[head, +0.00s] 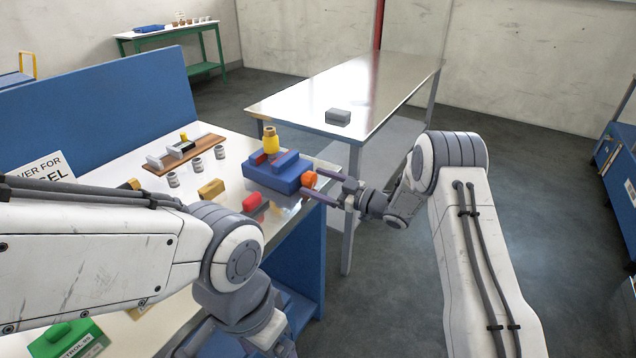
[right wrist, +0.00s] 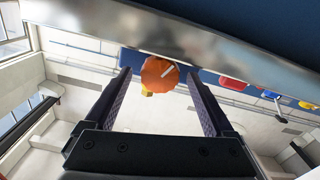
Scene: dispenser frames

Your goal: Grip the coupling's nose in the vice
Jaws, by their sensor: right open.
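The blue vice (head: 272,178) stands at the right end of the white bench, with an orange knob (head: 308,180) on its right side. A yellow, brass-like piece (head: 270,142), which looks like the coupling, stands upright at the vice's jaws; its lower end is hidden, and I cannot tell whether the jaws touch it. My right gripper (head: 311,179) is open, its two fingers reaching toward the knob from the right. My left gripper is out of view.
A red piece (head: 252,202) and a yellow block (head: 211,189) lie near the bench's front edge. Several grey cans and a wooden board (head: 160,165) stand farther left. A metal table (head: 300,103) with a grey block (head: 338,117) is behind.

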